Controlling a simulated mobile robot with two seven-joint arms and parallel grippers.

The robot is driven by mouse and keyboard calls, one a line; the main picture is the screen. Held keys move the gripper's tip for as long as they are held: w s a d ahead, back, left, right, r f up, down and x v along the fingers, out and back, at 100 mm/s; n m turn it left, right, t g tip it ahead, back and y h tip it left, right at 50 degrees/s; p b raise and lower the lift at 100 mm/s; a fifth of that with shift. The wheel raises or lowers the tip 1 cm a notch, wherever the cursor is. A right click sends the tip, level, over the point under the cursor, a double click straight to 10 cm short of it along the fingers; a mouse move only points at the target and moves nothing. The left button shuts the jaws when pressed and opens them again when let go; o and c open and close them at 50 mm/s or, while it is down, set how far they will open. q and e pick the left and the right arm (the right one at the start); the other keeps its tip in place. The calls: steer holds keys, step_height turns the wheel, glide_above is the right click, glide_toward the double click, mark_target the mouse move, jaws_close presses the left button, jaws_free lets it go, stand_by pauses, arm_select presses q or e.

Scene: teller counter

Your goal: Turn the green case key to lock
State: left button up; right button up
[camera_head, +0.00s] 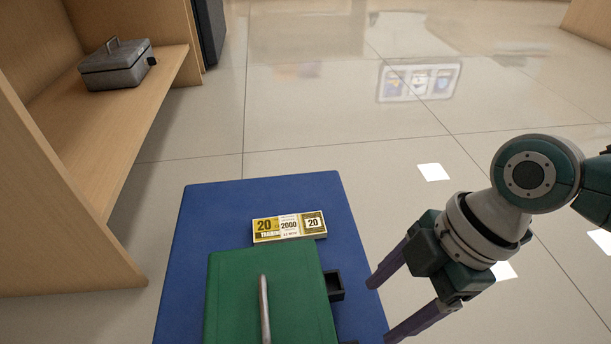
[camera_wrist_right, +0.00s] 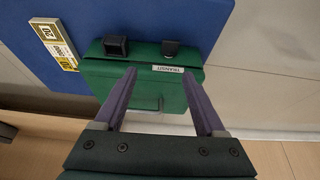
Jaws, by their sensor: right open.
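The green case (camera_head: 240,295) lies on a blue surface, with a metal handle (camera_head: 264,310) on top. It also shows in the right wrist view (camera_wrist_right: 140,78), with a white "TRANSIT" label (camera_wrist_right: 168,69). Two dark fittings stick out of its labelled side: a boxy black one (camera_wrist_right: 116,46) and a smaller dark one (camera_wrist_right: 170,48). I cannot tell which of them is the key. The boxy one also shows in the head view (camera_head: 335,285). My right gripper (camera_head: 380,311) is open and empty, to the right of the case, its fingers pointing toward that side. My left gripper is out of view.
A banknote bundle (camera_head: 289,227) lies on the blue top (camera_head: 200,230) just behind the case. A grey metal box (camera_head: 117,68) stands on a wooden shelf (camera_head: 150,95) at the upper left. The tiled floor to the right is clear.

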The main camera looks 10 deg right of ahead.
steer(key=b+x, duration=0.2)
steer(key=x, duration=0.1)
steer(key=s+d+b+x, duration=0.1)
steer(key=b+x, duration=0.4)
steer(key=x, duration=0.1)
steer(key=shift+s+f, duration=0.2)
steer(key=shift+f, duration=0.35)
steer(key=shift+s+d+f, duration=0.1)
steer(key=shift+s, duration=0.05)
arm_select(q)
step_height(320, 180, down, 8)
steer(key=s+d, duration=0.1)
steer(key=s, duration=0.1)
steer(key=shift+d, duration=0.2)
arm_select(e)
steer(key=c, duration=0.5)
jaws_close()
